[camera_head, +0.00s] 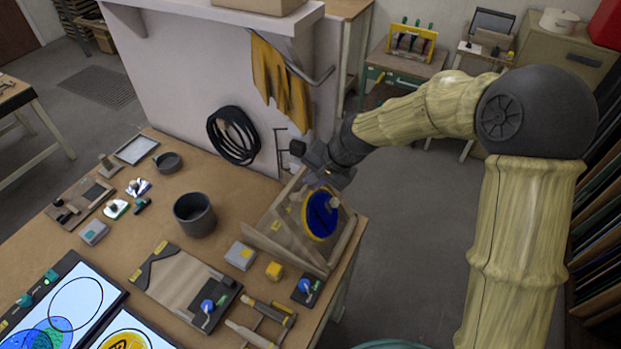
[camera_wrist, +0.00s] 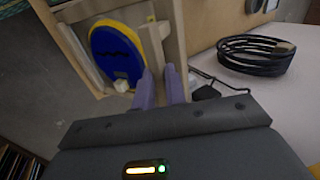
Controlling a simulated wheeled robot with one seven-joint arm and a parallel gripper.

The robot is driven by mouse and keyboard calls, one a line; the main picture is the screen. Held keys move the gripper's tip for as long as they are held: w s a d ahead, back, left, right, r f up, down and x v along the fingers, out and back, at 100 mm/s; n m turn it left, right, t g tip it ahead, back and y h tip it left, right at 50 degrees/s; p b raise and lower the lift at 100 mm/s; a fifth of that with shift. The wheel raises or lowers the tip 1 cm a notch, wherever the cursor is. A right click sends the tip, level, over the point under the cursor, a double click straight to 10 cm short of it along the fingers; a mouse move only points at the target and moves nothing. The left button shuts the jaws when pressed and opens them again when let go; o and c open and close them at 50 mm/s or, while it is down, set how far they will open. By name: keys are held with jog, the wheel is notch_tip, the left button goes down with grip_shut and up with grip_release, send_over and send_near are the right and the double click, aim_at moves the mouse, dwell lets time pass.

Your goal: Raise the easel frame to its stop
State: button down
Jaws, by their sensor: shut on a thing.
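The easel (camera_head: 287,254) stands at the right edge of the workbench. Its wooden easel frame (camera_head: 290,216) is tilted up and carries a round blue disc with a yellow rim (camera_head: 319,214). My gripper (camera_head: 312,174) is at the upper edge of the frame. In the wrist view, my gripper's two fingers (camera_wrist: 163,86) are close together on the end of the wooden easel frame (camera_wrist: 174,28), beside the blue disc (camera_wrist: 116,54). The fingers hide the gripped part. I cannot tell whether the frame touches a stop.
A black cable coil (camera_head: 233,135) and yellow cloth (camera_head: 276,80) hang on the wall behind the easel. The floor right of the bench is clear.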

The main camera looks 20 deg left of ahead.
jog(key=c, duration=1.7)
grip_release()
jog(key=shift+d+f, duration=0.65)
jog(key=shift+d, duration=0.25)
jog(key=shift+o, duration=1.2)
jog(key=shift+d+r, duration=0.1)
jog(key=shift+d, duration=0.2)
jog(key=shift+a, duration=0.1)
jog(key=shift+r, duration=0.25)
jog(key=w+b+v, duration=0.1)
jog(key=b+v, duration=0.1)
jog(key=v, duration=1.5)
jog(key=shift+s+a+r+b, duration=0.25)
jog(key=shift+s+a+b, duration=0.1)
jog(key=shift+s, duration=0.05)
